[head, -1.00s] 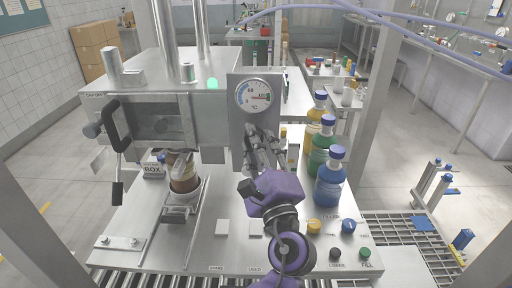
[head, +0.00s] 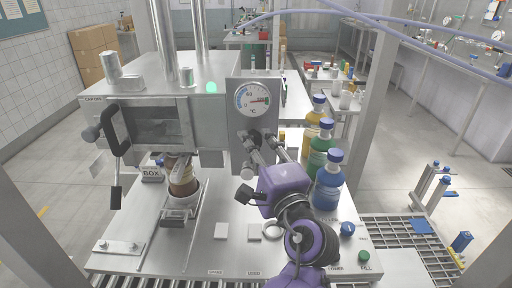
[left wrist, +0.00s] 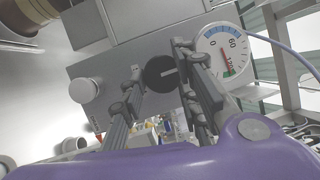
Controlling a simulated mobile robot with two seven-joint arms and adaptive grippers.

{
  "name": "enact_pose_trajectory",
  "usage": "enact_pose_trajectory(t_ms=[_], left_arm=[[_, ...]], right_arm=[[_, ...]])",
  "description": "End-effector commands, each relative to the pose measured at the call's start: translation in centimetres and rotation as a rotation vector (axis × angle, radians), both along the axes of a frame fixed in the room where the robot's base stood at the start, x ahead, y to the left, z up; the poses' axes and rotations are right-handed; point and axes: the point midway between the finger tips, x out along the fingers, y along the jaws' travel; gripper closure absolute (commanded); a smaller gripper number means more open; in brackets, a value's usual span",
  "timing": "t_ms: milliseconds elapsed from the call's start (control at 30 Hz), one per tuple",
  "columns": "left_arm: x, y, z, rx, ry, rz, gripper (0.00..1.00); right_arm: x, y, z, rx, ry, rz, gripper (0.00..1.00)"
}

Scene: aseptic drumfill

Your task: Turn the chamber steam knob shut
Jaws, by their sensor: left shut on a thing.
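A dark round knob (left wrist: 160,72) with a pale line across its face is on the grey panel below the dial gauge. In the head view the black knob (head: 255,137) is partly covered by my fingers. My left gripper (head: 264,141) reaches up to it from below. In the left wrist view its two fingers (left wrist: 160,82) stand on either side of the black knob, shut on it. A pale silver knob (left wrist: 84,90) is beside it; in the head view it shows lower on the panel (head: 247,170). I cannot read which knob is labelled chamber steam. My right gripper is out of view.
The round gauge (head: 252,98) is just above the knob. Blue-capped bottles, such as the blue one (head: 328,184), stand close right of my left arm. The chamber door with a black handle (head: 117,130) is at the left. A brown jar (head: 183,182) stands below the chamber.

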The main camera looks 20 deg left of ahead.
Motion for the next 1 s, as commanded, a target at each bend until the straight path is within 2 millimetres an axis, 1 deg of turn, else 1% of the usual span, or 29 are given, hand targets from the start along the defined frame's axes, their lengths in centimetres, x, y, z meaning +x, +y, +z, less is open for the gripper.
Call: enact_pose_trajectory(t_ms=[33,267,300,400,800,1000], left_arm=[[0.03,0.16,-1.13,-0.010,0.020,0.005,0.97],[0.03,0.16,-1.19,-0.010,0.021,0.005,0.97],[0.03,0.15,-1.20,-0.010,0.021,0.005,0.68],[0.04,0.13,-1.12,-0.009,0.020,0.004,0.56],[0.02,0.06,-0.41,-0.003,0.008,0.002,0.56],[-0.01,0.09,-0.36,0.018,0.012,0.002,0.56]], right_arm=[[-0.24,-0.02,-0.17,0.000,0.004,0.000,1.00],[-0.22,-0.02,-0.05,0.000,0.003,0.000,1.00],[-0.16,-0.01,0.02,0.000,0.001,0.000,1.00],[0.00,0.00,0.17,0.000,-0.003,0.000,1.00],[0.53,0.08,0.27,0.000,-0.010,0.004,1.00],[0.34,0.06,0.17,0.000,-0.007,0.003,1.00]])
